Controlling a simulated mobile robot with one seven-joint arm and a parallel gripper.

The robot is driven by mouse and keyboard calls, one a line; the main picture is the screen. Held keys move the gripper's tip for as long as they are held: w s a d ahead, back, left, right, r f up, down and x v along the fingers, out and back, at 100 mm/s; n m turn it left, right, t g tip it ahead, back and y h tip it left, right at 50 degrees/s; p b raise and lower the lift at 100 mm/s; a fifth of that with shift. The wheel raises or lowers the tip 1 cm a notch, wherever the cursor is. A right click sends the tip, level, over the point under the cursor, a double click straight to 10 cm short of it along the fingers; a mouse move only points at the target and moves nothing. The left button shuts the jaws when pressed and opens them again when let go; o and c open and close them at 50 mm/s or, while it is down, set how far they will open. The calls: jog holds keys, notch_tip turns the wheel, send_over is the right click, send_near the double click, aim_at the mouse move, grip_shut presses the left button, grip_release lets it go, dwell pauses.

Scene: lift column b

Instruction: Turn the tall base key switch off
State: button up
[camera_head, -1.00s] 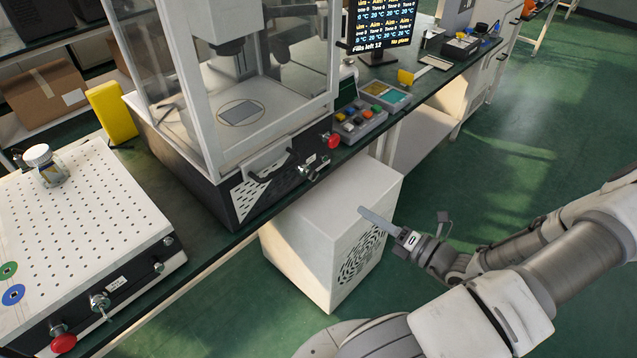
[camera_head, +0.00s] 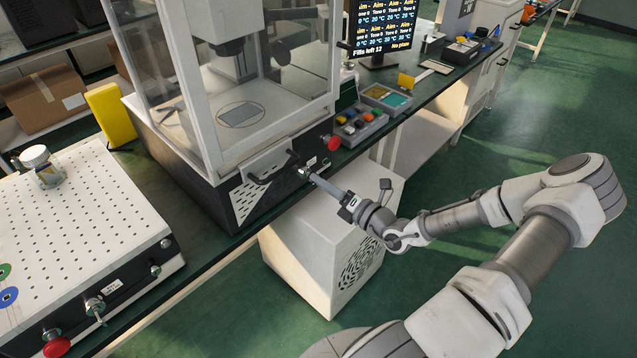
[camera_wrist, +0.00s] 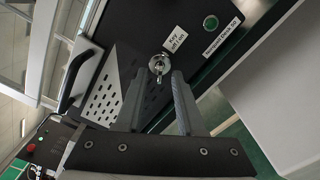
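The key switch (camera_wrist: 159,64) is on the dark front panel (camera_wrist: 130,30) of the tall base, with a metal key in it and a white "Key off / on" label (camera_wrist: 175,38) beside it. In the head view the panel (camera_head: 225,205) is under the glazed cabinet, and the switch is mostly hidden by my fingers. My gripper (camera_wrist: 160,76) is open, one finger on each side of the key in the wrist view. In the head view my gripper (camera_head: 312,178) reaches the panel from the right. I cannot tell whether the fingers touch the key.
A black handle (camera_wrist: 80,75) is close beside the switch. A red button (camera_head: 333,143) and a button box (camera_head: 358,122) are to its right. A perforated low base (camera_head: 80,215) at left has its own key switch (camera_head: 95,305). A white cabinet (camera_head: 310,255) stands below.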

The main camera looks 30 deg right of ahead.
jog(key=shift+x, duration=0.75)
grip_shut()
